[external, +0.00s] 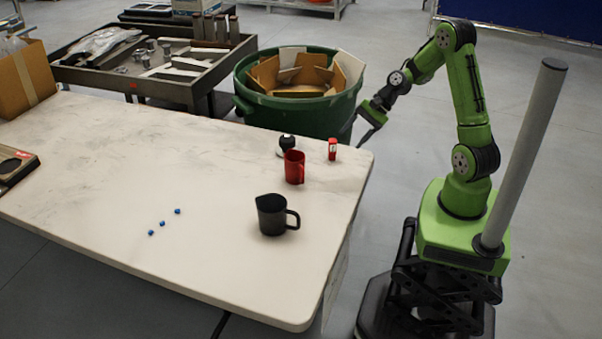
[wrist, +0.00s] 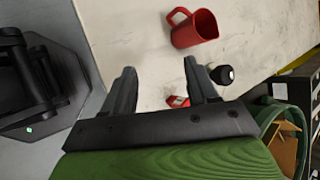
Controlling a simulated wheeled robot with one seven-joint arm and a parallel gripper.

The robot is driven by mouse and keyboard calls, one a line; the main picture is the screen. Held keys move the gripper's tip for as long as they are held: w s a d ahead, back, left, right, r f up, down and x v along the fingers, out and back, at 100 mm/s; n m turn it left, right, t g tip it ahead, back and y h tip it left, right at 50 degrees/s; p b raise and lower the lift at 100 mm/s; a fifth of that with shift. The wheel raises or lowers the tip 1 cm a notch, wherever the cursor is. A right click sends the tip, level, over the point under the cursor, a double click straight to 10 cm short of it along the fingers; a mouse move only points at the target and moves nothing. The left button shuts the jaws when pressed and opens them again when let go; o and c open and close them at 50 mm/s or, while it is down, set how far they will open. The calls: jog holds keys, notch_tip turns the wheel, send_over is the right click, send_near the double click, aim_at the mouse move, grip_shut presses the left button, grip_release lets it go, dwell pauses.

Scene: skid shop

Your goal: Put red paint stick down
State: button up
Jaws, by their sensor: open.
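A small red paint stick (external: 332,149) with a pale mark stands upright on the white table (external: 120,165), near its far right edge. In the wrist view the red paint stick (wrist: 177,101) shows low, beside the right finger and partly hidden by it and the gripper body. My gripper (external: 372,118) is at the table's far right corner, apart from the stick. In the wrist view my gripper (wrist: 159,68) has its fingers spread, with only bare tabletop between the tips.
A red mug (external: 294,168) and a black-topped white container (external: 286,145) stand left of the stick. A dark pitcher (external: 271,215) is nearer the front. Small blue pieces (external: 163,223) lie left. A green bin (external: 300,112) of cardboard stands behind the table. The table's middle is clear.

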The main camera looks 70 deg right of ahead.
jog(key=s+a+r+n+h, duration=0.2)
jog(key=s+a+r+n, duration=0.2)
jog(key=s+n, duration=0.5)
jog(key=s+a+r+n+h, duration=0.3)
jog(key=s+a+r+n, duration=0.2)
jog(key=s+r+n, duration=0.4)
jog(key=shift+s+a+g+h, duration=0.2)
jog(key=shift+s+g+h, duration=0.15)
jog(key=shift+s, duration=0.55)
notch_tip(320, 180, up, 8)
jog(key=p, duration=0.8)
jog(key=shift+r, duration=0.1)
